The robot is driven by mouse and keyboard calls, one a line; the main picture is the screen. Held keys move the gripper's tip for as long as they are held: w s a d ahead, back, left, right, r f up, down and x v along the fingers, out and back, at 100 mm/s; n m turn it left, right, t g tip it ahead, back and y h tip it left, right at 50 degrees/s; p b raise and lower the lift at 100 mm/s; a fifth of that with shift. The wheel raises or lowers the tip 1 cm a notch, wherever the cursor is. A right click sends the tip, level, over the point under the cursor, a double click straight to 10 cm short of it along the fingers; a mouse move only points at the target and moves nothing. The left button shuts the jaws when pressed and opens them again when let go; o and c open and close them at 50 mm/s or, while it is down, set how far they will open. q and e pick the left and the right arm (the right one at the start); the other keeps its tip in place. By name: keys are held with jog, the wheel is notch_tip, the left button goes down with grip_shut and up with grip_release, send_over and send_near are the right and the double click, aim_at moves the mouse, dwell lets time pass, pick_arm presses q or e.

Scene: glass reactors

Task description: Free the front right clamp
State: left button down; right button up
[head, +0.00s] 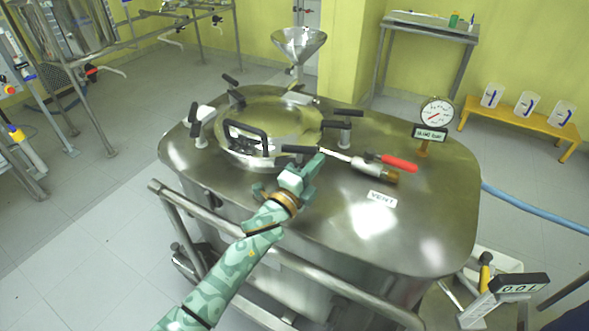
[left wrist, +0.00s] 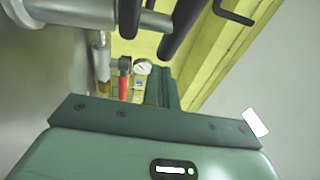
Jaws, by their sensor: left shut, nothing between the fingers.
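The steel vessel (head: 420,235) has a round lid (head: 285,115) with black-handled clamps around it. The front right clamp's black handle (head: 299,149) sticks out at the lid's near right edge, and its lower part is hidden behind my gripper. My left gripper (head: 312,164) is shut and empty, just in front of and below this handle; I cannot tell whether they touch. In the left wrist view, dark bars (left wrist: 178,25) cross close above the green gripper body; the fingertips are not clear there. My right gripper does not show.
Another clamp (head: 344,128) stands at the lid's right. A black lid handle (head: 246,138) is left of my gripper. A red-handled valve (head: 398,162) and a pressure gauge (head: 437,112) stand to the right. The vessel top's front right is clear.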

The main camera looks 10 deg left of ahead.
pick_arm(q)
jog(key=shift+w+d+f+b, duration=0.1)
jog(key=shift+w+d+b, duration=0.1)
jog(key=shift+w, duration=0.3)
jog(key=shift+w+d+b, duration=0.15)
jog(key=shift+w, duration=0.35)
dwell(0.8)
